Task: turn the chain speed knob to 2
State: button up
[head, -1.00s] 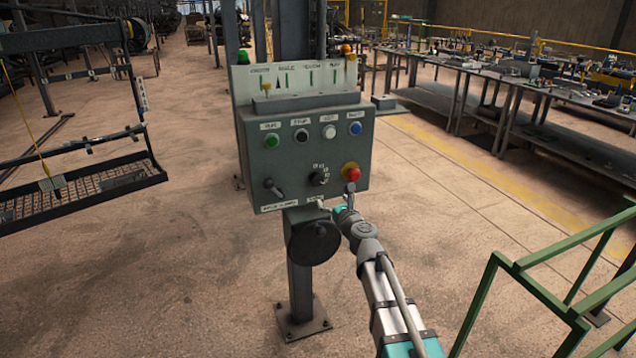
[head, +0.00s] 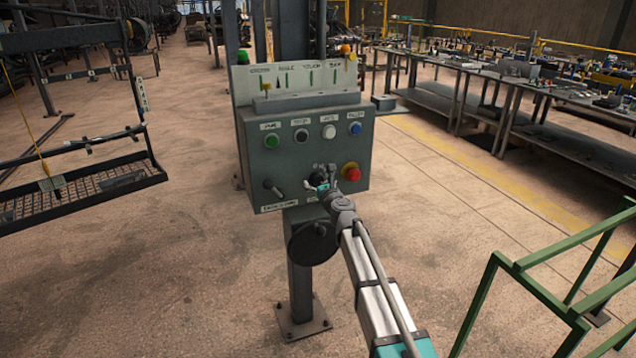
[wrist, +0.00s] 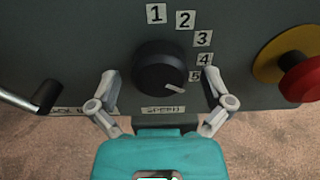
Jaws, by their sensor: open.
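The chain speed knob (wrist: 160,68) is a round black dial on the grey control box, above a label reading SPEED. Number tags 1 to 5 run from above it down its right side. Its pale pointer mark aims to the lower right, just below the 5 tag. My gripper (wrist: 161,86) is open, with one finger on each side of the knob's lower part. I cannot tell whether either finger touches it. In the head view my gripper (head: 322,178) covers most of the knob (head: 317,175).
A red stop button on a yellow base (wrist: 300,75) is close on the right, also seen in the head view (head: 351,173). A lever switch (wrist: 42,98) is on the left. Green, black, white and blue buttons line the box (head: 240,160) above. A green railing (head: 500,275) stands at right.

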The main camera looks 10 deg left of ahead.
jog(key=c, duration=1.1)
jog(key=shift+n, duration=0.4)
jog(key=n, duration=0.8)
jog(key=shift+w, duration=0.1)
jog(key=n, duration=0.4)
jog(key=shift+r, duration=0.1)
jog(key=n, duration=0.5)
